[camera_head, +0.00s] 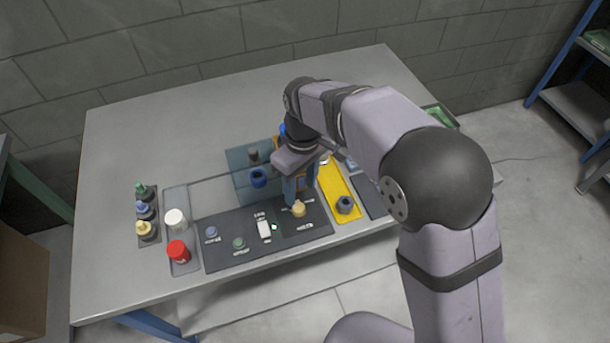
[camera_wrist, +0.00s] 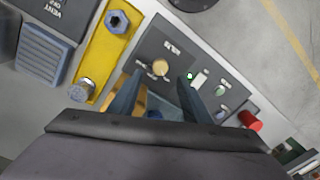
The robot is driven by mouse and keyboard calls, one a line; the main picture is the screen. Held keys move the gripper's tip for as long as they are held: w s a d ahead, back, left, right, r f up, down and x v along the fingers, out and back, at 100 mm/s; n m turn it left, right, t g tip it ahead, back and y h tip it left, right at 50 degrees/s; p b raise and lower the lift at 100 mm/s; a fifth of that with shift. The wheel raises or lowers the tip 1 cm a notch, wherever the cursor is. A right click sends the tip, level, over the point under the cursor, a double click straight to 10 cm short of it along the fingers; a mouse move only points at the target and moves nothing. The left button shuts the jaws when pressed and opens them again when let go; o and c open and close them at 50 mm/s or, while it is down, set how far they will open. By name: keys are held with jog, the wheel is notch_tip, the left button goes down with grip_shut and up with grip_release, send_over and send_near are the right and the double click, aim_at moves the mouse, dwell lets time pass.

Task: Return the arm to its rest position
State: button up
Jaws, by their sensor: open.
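My gripper (camera_head: 297,190) hangs over the middle of the table, at the rear edge of the dark control panel (camera_head: 263,247). In the wrist view my gripper (camera_wrist: 168,84) shows two blue-grey fingers spread apart with nothing clamped between them. A round yellow knob (camera_wrist: 160,68) on the panel lies just beyond the fingertips, and it also shows in the head view (camera_head: 298,208). My arm bends over the right side of the table. Part of the area behind the gripper is hidden by the arm.
A yellow plate (camera_head: 340,191) with a dark hex knob (camera_head: 345,205) lies right of the gripper. The table's (camera_head: 130,145) rear left is clear.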

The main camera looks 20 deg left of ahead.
jog(key=shift+w+a+m, duration=0.25)
jog(key=shift+a+m, duration=0.05)
jog(key=shift+m, duration=0.2)
jog(key=shift+w+f+m+t, duration=0.15)
jog(key=shift+f+m+t, duration=0.15)
jog(key=shift+f+m, duration=0.15)
jog(key=shift+m+g+h, duration=0.4)
jog(key=shift+m, duration=0.55)
jog(key=s+d+f, duration=0.1)
jog(key=d+f, duration=0.1)
jog(key=s+d+f, duration=0.1)
jog(key=s+d, duration=0.1)
jog(key=s+d+f, duration=0.2)
jog(key=shift+d+f, duration=0.3)
jog(key=s+d+r+m+p, duration=0.1)
jog(key=s+d+r+m, duration=0.15)
jog(key=d, duration=0.95)
jog(key=s+d+r+m, duration=0.1)
jog(key=s+d+m, duration=0.3)
jog(key=d, duration=0.7)
jog(key=w+d+r+m, duration=0.3)
jog(key=d+m, duration=0.1)
jog(key=d, duration=0.2)
jog(key=shift+d+r+t+y+p, duration=0.3)
jog(key=shift+d+r+t+p, duration=0.05)
jog(key=shift+r+t, duration=0.05)
